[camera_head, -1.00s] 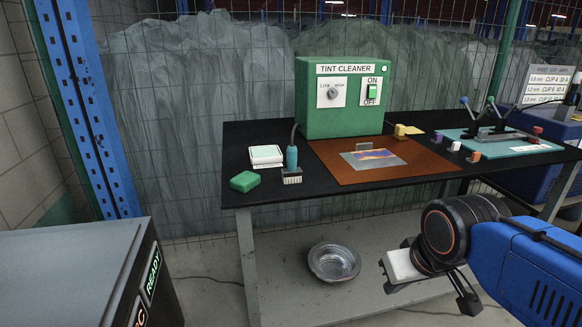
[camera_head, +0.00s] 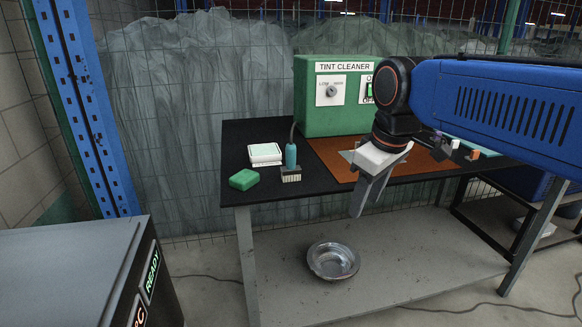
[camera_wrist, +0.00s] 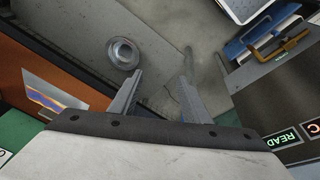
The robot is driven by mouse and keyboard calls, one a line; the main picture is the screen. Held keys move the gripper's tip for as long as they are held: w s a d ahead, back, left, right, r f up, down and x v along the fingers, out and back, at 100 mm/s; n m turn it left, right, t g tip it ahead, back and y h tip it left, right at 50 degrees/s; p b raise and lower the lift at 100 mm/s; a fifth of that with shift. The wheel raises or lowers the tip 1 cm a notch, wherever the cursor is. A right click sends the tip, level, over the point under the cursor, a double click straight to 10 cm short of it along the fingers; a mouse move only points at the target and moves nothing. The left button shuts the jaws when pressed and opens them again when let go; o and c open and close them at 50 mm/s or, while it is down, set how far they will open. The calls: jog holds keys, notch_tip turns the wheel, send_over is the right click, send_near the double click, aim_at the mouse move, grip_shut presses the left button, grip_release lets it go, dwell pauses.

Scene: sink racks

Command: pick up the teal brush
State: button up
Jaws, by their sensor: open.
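My gripper (camera_head: 366,198) is open and empty, to the right of the brush at the table's front edge, fingers pointing down. In the wrist view my gripper's two fingers (camera_wrist: 160,95) are spread apart with nothing between them. I cannot make out the brush in the wrist view.
A green sponge-like block (camera_head: 244,179) and a white stacked pad (camera_head: 265,152) lie left of the brush. An orange-brown mat (camera_head: 327,152) lies to its right, partly behind my arm. A metal bowl (camera_head: 333,261) sits on the lower shelf. A dark cabinet (camera_head: 80,270) stands front left.

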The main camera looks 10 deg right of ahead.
jog(key=w+a+r+n+g, duration=0.2)
jog(key=w+a+r+n, duration=0.35)
jog(key=w+r, duration=0.5)
notch_tip(320, 180, up, 5)
jog(key=n+g, duration=0.1)
jog(key=n, duration=0.6)
send_over(290, 144)
jog(key=shift+m, duration=0.25)
notch_tip(290, 144, down, 12)
jog(key=shift+r, duration=0.2)
jog(key=shift+s+f, duration=0.2)
jog(key=shift+f, duration=2.55)
jog(key=shift+c, duration=0.5)
jog(key=c, duration=1)
